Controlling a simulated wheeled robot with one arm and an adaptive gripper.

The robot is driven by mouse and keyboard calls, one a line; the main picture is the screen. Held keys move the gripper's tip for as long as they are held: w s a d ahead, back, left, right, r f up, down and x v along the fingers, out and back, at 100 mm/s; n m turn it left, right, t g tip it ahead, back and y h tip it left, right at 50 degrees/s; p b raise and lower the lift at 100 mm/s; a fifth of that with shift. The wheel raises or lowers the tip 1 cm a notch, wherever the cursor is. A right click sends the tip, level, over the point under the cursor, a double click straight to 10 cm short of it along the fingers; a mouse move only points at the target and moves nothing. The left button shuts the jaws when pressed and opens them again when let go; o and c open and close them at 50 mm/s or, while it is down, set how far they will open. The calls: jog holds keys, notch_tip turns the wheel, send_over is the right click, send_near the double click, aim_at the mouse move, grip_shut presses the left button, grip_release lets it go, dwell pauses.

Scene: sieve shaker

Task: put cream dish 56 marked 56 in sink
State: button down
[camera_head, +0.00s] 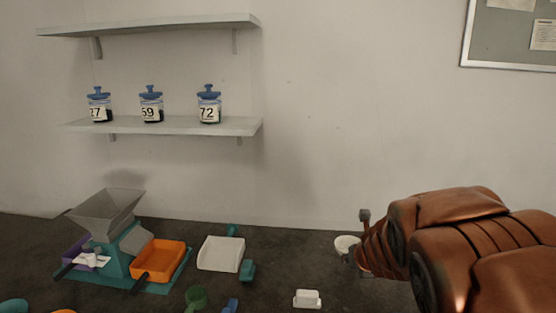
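A small cream dish (345,242) shows at the right of centre, beside the end of my bronze arm. Its marking cannot be read, so I cannot tell whether it is dish 56. My gripper (362,243) is at the dish's right side, partly hidden by my arm. I cannot tell whether its fingers touch the dish or how far apart they are. No sink is in view.
A teal sieve shaker with a grey hopper (106,212) stands at the left, with an orange tray (158,260) beside it. A white tray (221,253), a green scoop (195,297) and a small white block (307,298) lie on the dark counter. Labelled jars (151,106) stand on the shelf.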

jog(key=shift+s+a, duration=0.25)
jog(key=shift+a, duration=0.35)
jog(key=shift+s+a, duration=0.1)
jog(key=shift+f, duration=0.15)
jog(key=shift+w+f, duration=0.45)
jog(key=shift+f, duration=0.4)
jog(key=shift+w+f, duration=0.45)
jog(key=shift+f, duration=0.35)
jog(key=shift+w+f, duration=0.45)
jog(key=shift+f, duration=0.4)
jog(key=shift+w+d+r, duration=0.15)
jog(key=shift+w+r, duration=0.05)
jog(key=shift+r, duration=0.35)
jog(key=shift+w+d+r, duration=0.1)
jog(key=shift+w+r, duration=0.05)
jog(key=shift+r, duration=0.4)
